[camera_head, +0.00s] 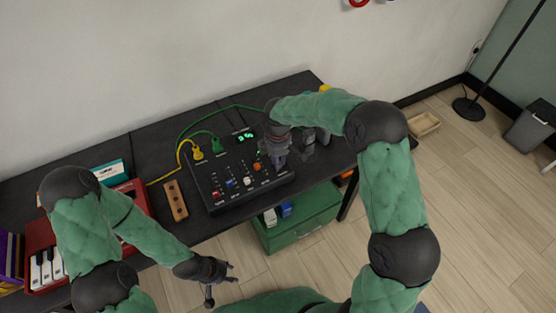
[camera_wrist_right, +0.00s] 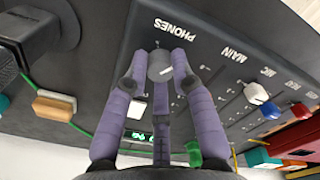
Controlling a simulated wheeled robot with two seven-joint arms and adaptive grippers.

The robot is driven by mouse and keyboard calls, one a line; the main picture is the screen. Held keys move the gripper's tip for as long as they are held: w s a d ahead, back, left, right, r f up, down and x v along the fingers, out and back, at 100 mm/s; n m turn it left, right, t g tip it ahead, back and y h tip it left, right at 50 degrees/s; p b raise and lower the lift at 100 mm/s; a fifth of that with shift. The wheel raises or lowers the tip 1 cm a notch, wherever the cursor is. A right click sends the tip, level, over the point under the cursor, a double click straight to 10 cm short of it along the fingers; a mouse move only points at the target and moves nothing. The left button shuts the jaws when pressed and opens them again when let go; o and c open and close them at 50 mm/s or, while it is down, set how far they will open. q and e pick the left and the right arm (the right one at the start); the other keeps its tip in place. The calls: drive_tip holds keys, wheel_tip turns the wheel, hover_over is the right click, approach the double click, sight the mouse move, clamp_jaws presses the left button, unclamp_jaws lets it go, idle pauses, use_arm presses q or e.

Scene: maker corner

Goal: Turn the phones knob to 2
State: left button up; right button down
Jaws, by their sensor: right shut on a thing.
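The black mixer (camera_head: 222,170) lies on the dark table with coloured knobs, faders and a green lit display (camera_head: 246,136). In the right wrist view its panel (camera_wrist_right: 210,62) has a PHONES label beside a grey round knob, the phones knob (camera_wrist_right: 160,65). My right gripper (camera_head: 278,161) reaches down to the mixer's right side and hides this knob in the head view. Its purple fingers (camera_wrist_right: 158,75) are shut on the knob from both sides. The knob's setting is too small to read. My left gripper (camera_head: 222,275) is open and empty in front of the table edge.
Green and yellow cables (camera_head: 187,145) plug into the mixer's back. A wooden block (camera_head: 175,201) lies left of it, and a red keyboard (camera_head: 47,268) is further left. A green drawer box (camera_head: 300,222) stands below the table's right part.

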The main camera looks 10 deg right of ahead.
drive_tip(key=shift+m+p, duration=0.55)
drive_tip(key=shift+m, duration=0.65)
drive_tip(key=m+p, duration=0.1)
drive_tip(key=m, duration=0.1)
drive_tip(key=shift+m, duration=0.3)
drive_tip(key=m+p, duration=0.1)
drive_tip(key=m, duration=0.4)
drive_tip(key=shift+m, duration=0.3)
drive_tip(key=c, duration=1)
unclamp_jaws()
drive_tip(key=shift+c, duration=0.2)
